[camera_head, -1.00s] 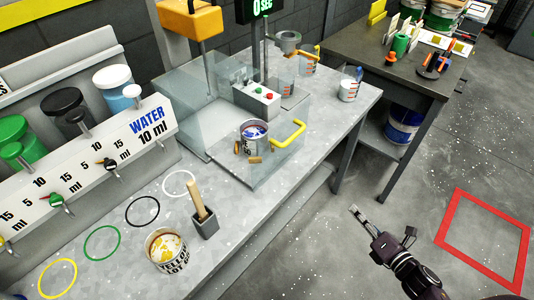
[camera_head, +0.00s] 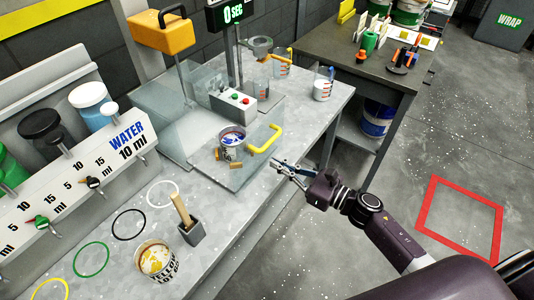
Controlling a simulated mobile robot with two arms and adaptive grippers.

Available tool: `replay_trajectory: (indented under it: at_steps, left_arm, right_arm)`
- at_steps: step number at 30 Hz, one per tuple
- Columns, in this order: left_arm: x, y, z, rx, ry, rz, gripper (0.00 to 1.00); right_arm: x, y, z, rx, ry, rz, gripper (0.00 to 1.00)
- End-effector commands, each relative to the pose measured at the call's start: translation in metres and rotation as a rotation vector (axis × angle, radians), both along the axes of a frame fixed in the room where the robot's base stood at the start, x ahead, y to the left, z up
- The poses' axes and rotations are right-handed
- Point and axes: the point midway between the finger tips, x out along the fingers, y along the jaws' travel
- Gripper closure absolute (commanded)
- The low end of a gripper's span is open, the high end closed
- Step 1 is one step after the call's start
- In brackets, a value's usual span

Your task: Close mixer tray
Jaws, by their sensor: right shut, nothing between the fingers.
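The mixer (camera_head: 165,32) stands on the light work table, with a yellow-orange head on a post. Its clear tray (camera_head: 250,165) is out towards the table's front edge and has a yellow handle (camera_head: 266,140). An open can with blue and white contents (camera_head: 231,143) stands on the tray. My right gripper (camera_head: 280,166) is just to the right of the tray and below the handle, by the table's front edge, with its fingers shut and empty. I cannot tell whether it touches the tray. My left gripper is not in view.
A yellow-labelled can (camera_head: 157,262) and a grey holder with a wooden stick (camera_head: 190,232) stand nearer on the table. A control box with buttons (camera_head: 233,106) is behind the tray. Measuring cups (camera_head: 322,90) stand at the right. A dark table (camera_head: 375,65) adjoins at the back.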

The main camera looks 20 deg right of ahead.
Motion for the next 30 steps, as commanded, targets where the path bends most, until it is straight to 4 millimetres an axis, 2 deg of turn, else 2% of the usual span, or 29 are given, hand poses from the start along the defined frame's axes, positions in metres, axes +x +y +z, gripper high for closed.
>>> replay_trajectory:
  at_steps: [1,4,11,23,30]
  left_arm:
    - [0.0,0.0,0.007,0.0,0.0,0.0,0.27]
    - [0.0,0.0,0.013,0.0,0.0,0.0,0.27]
    - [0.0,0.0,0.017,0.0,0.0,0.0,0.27]
    - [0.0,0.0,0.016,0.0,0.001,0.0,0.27]
    - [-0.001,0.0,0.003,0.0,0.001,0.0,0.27]
  right_arm:
    - [0.008,0.006,0.005,0.002,-0.001,-0.001,1.0]
    - [0.02,0.015,0.004,0.003,0.0,0.0,1.0]
    - [0.032,0.025,0.0,0.0,0.001,0.0,1.0]
    - [0.033,0.026,-0.001,0.001,0.001,0.0,1.0]
    - [0.049,0.038,-0.002,0.001,-0.003,0.001,1.0]
